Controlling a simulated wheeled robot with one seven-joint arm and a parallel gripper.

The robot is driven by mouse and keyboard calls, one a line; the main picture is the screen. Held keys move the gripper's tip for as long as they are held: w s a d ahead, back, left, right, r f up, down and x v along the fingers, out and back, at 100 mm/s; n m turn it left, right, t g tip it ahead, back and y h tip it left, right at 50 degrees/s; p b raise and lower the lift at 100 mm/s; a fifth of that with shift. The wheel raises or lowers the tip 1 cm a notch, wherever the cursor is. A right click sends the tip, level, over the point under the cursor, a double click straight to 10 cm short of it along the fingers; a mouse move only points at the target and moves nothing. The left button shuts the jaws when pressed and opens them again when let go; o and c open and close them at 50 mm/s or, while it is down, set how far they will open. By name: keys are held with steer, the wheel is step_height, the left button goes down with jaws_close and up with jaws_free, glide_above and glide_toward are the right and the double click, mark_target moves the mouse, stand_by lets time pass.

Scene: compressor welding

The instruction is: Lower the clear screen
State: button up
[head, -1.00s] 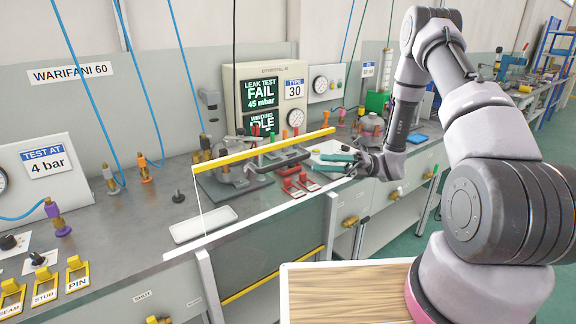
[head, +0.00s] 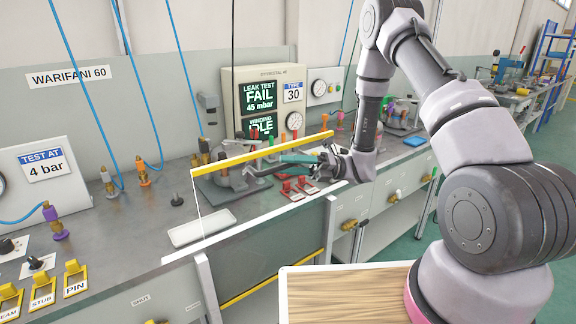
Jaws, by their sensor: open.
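The clear screen (head: 215,212) is a see-through panel at the bench's front edge, with a yellow bar (head: 262,153) along its top. The bar stands above the bench top and slopes up to the right in the picture. A dark handle-like bar (head: 262,172) shows just below the yellow bar. My gripper (head: 284,164) is open, with teal fingers pointing left, close to the right end of the dark bar. I cannot tell whether the fingers touch it. Behind the screen a grey compressor part (head: 222,177) sits in a fixture.
A second yellow strip (head: 270,278) runs low on the bench front. Red clamps (head: 292,190) and a white tray (head: 201,227) lie on the bench. A tester panel (head: 264,97) reads "LEAK TEST FAIL". Blue hoses hang at the left.

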steer(key=shift+c, duration=0.3)
jaws_close()
stand_by(1.1)
